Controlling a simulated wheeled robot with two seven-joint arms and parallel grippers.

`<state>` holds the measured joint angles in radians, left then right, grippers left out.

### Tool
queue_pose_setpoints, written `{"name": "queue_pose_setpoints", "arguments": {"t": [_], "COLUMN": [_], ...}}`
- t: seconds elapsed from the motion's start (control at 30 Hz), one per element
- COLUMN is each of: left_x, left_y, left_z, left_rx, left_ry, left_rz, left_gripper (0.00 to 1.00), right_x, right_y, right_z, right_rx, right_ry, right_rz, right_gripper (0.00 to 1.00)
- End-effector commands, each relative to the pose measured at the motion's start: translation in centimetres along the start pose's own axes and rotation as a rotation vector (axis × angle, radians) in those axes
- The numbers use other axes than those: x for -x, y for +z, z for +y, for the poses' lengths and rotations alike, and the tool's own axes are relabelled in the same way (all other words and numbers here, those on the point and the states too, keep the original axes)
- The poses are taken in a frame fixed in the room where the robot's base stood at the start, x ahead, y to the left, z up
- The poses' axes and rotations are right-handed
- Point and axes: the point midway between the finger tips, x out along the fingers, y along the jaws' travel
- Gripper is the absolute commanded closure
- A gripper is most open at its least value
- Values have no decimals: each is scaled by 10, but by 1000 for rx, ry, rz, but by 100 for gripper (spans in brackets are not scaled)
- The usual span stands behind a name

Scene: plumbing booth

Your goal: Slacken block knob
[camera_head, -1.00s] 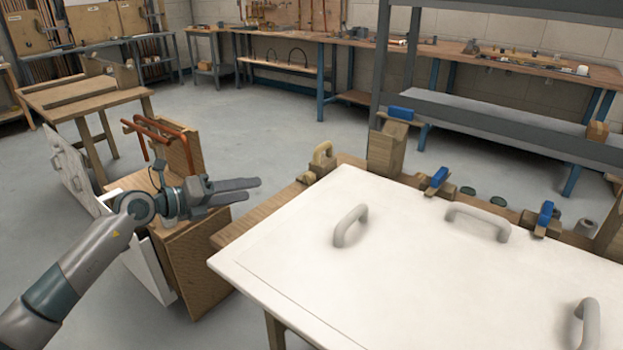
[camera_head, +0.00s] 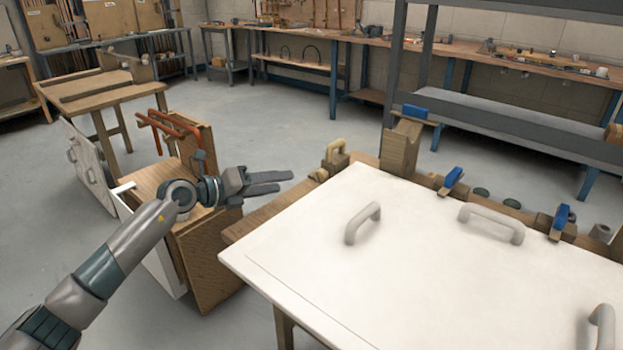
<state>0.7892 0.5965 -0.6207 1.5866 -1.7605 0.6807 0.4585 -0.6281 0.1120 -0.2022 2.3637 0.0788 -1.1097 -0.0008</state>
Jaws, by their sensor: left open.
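My left gripper (camera_head: 285,181) is open and empty, reaching right over the wooden cabinet, short of the bench's left end. A tall wooden block (camera_head: 400,150) stands at the back edge of the bench with a blue knob (camera_head: 415,110) at its top. Lower blocks along the same edge carry a second blue knob (camera_head: 453,178) and a third blue knob (camera_head: 561,216). A small block with a pale loop handle (camera_head: 336,153) stands nearer the gripper. The gripper touches none of them. I cannot tell which knob the task names. My right gripper is out of view.
A white panel (camera_head: 400,260) with several grey handles covers the bench top. A wooden cabinet (camera_head: 205,265) with orange-red pipes (camera_head: 165,124) stands below and beside my left arm. A grey shelf rack (camera_head: 500,120) stands behind the bench. The floor at the back left is open.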

Motion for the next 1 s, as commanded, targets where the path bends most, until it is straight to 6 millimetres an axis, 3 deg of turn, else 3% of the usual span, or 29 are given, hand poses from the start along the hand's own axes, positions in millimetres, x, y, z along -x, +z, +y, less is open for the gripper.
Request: {"name": "queue_pose_setpoints", "arguments": {"t": [0.4, 0.6, 1.0], "left_x": [-77, -104, -118], "left_y": [0, 0, 1], "left_z": [0, 0, 0], "left_rx": [2, 2, 0], "left_ry": [-2, -2, 0], "left_rz": [-1, -1, -1], "left_gripper": [53, 53, 53], "right_x": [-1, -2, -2], "right_y": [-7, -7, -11], "right_z": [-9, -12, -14], "right_rx": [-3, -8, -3], "right_ry": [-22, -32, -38], "right_rz": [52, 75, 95], "right_gripper": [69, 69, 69]}}
